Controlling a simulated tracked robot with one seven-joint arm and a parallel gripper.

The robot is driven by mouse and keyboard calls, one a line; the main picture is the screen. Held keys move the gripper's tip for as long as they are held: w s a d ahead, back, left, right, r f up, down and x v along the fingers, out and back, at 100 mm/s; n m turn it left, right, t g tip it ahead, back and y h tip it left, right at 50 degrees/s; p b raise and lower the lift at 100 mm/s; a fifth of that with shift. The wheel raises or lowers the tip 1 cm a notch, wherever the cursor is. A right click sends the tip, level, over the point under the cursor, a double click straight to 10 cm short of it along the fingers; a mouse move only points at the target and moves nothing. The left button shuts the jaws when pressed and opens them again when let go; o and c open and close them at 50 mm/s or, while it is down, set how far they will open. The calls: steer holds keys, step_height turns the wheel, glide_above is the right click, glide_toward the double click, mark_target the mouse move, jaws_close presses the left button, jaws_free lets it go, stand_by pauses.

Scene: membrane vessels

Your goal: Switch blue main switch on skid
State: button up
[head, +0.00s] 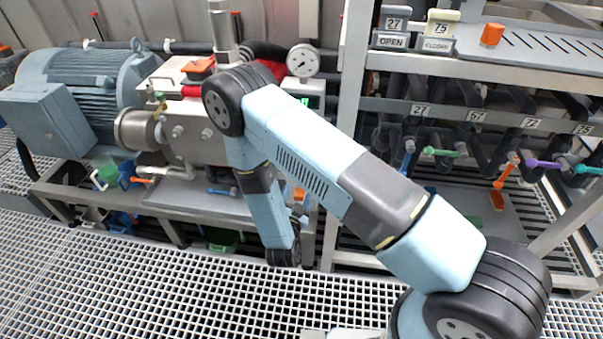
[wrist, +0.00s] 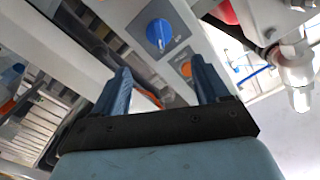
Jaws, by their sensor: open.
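The blue main switch (wrist: 159,34) is a round rotary knob on a light grey panel of the skid, in the upper middle of the wrist view. My gripper (wrist: 163,76) is open and empty, with its two blue fingers pointing toward the panel. The switch appears beyond the fingertips, roughly in line with the gap between them and apart from both. In the head view my arm hangs down in front of the skid, and my gripper and the switch cannot be made out clearly there.
An orange button (wrist: 187,69) sits on the panel below the switch, close to the right finger. A pale pipe fitting (wrist: 296,70) is at the right. In the head view, a motor (head: 85,80) stands left and a rack with coloured valve handles (head: 440,152) stands right.

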steer(key=w, duration=0.7)
steer(key=w+d, duration=0.1)
steer(key=w, duration=0.3)
steer(key=shift+a, duration=0.1)
steer(key=shift+s, duration=0.1)
steer(key=c, duration=1.1)
